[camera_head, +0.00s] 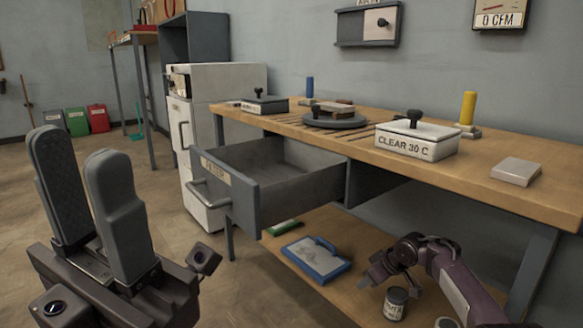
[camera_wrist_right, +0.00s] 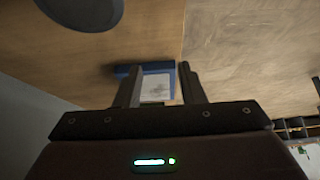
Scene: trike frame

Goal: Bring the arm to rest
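My left gripper (camera_head: 77,148) is raised at the lower left of the head view, its two grey fingers pointing up with an empty gap between them. My right gripper (camera_head: 373,273) is low at the workbench's lower shelf (camera_head: 290,305), between a blue-edged flat case (camera_head: 318,262) and a small dark labelled jar (camera_head: 397,303). In the right wrist view, its fingers (camera_wrist_right: 160,75) are apart with nothing between them. The blue-edged case (camera_wrist_right: 157,84) shows beyond the fingertips in that view; I see no contact with it.
A grey drawer (camera_head: 243,200) stands pulled out under the workbench top (camera_head: 480,170). On the bench are a white "CLEAR 30 C" box (camera_head: 417,148), a round dark plate (camera_head: 335,121), a yellow cylinder (camera_head: 467,108) and a pale block (camera_head: 516,171). Floor (camera_head: 150,180) left of the drawer is clear.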

